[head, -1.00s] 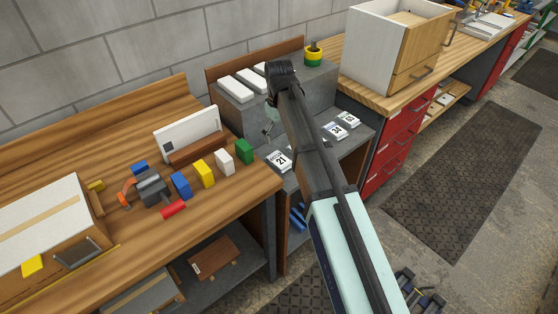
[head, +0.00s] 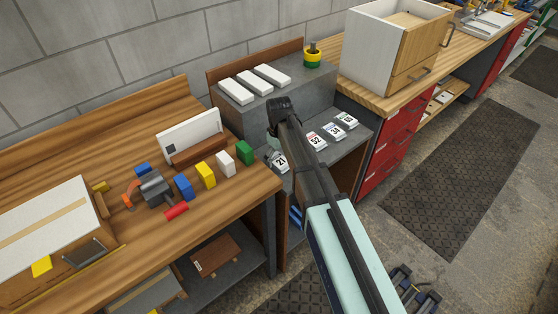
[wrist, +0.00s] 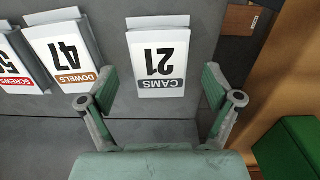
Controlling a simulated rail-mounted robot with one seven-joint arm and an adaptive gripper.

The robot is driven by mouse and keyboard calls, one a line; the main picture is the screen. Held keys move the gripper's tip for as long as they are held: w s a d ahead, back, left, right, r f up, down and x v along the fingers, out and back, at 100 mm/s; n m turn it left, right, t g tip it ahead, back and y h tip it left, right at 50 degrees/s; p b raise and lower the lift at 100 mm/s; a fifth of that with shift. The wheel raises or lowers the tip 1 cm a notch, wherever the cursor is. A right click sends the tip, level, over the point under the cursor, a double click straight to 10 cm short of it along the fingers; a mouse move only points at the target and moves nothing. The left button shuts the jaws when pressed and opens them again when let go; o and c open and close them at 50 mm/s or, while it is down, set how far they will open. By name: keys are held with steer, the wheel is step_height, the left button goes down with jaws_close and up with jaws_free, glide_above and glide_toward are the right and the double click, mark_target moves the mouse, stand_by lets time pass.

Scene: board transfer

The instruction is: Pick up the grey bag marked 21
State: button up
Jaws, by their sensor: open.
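The grey bag marked 21 (head: 281,164) lies at the left end of the row of bags on the grey shelf. It also shows in the wrist view (wrist: 158,62), upside down, with a white label reading CAMS and a grey strip. My gripper (wrist: 162,103) is open and empty. In the wrist view its two fingers stand apart on either side of the bag's near edge, with the bag between and beyond them. In the head view my gripper (head: 275,150) is close over the bag and partly covers it. I cannot tell its exact height.
A bag marked 47 (wrist: 66,52), labelled DOWELS, lies beside bag 21. A bag marked 52 (head: 316,141) and others continue the row. A green block (head: 244,152) stands on the neighbouring wooden bench (head: 110,262). White boxes (head: 272,75) sit on the raised ledge.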

steer(key=shift+f, duration=0.7)
steer(key=c, duration=1.4)
steer(key=shift+r, duration=0.15)
